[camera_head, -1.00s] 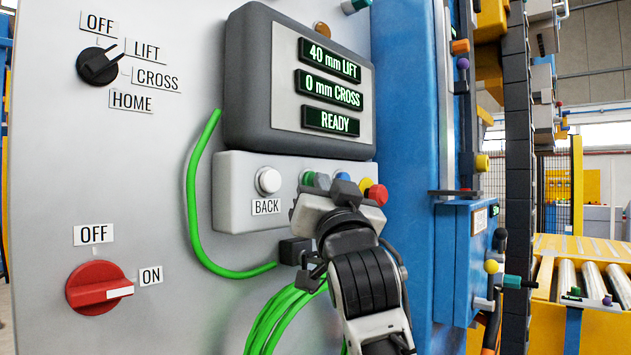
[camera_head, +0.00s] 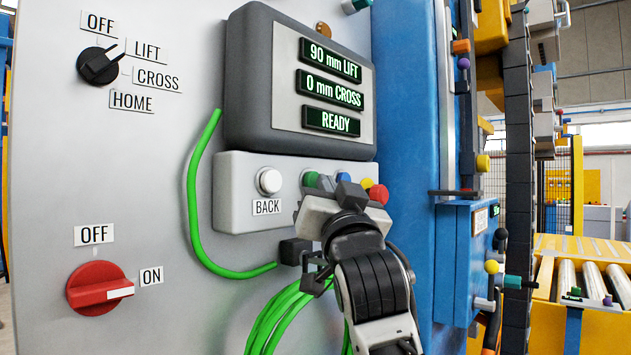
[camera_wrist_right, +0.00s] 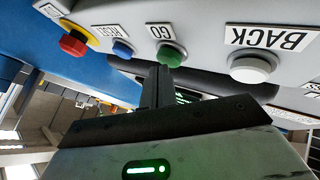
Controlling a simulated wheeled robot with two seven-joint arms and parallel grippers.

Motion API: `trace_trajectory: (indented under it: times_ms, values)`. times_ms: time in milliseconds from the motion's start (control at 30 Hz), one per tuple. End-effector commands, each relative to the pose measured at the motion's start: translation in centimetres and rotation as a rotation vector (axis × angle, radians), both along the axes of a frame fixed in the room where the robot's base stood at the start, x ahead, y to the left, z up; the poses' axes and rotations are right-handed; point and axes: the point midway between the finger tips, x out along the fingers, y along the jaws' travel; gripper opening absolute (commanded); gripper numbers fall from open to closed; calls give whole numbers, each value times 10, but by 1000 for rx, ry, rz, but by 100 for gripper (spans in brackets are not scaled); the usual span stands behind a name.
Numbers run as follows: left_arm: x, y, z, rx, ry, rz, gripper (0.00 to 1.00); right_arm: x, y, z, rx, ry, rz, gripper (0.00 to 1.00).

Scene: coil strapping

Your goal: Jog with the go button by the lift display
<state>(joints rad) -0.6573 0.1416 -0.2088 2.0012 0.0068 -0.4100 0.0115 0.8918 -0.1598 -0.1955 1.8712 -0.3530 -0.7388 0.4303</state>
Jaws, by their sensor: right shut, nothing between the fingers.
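The green go button (camera_head: 311,179) sits on the grey button box below the lift display (camera_head: 331,60). The display reads 90 mm LIFT, 0 mm CROSS and READY. In the right wrist view the green button (camera_wrist_right: 171,54) is next to its GO label (camera_wrist_right: 161,31). My right gripper (camera_head: 335,185) is shut and empty, its tips close in front of the box beside the green button. In the wrist view the fingertips (camera_wrist_right: 158,75) are just below the button; I cannot tell whether they touch it. My left gripper is out of view.
A white BACK button (camera_head: 269,181) is left of the go button; a blue button (camera_wrist_right: 122,48) and a red-and-yellow one (camera_head: 378,194) are right. A black selector (camera_head: 98,66) points toward LIFT; a red switch (camera_head: 98,288) points to ON. Green cable (camera_head: 200,215) hangs below.

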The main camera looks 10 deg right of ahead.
Motion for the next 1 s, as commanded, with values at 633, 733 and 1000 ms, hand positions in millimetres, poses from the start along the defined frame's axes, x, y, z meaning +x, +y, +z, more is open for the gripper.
trace_trajectory:
  times_ms: [633, 733, 1000]
  values:
    - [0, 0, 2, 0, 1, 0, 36, -17, -15, 1, 1, -4, -4, 0]
    - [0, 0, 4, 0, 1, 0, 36, -26, -21, 1, 1, -4, -3, 0]
    - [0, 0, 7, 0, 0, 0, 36, -44, -35, 1, 1, -3, -3, 0]
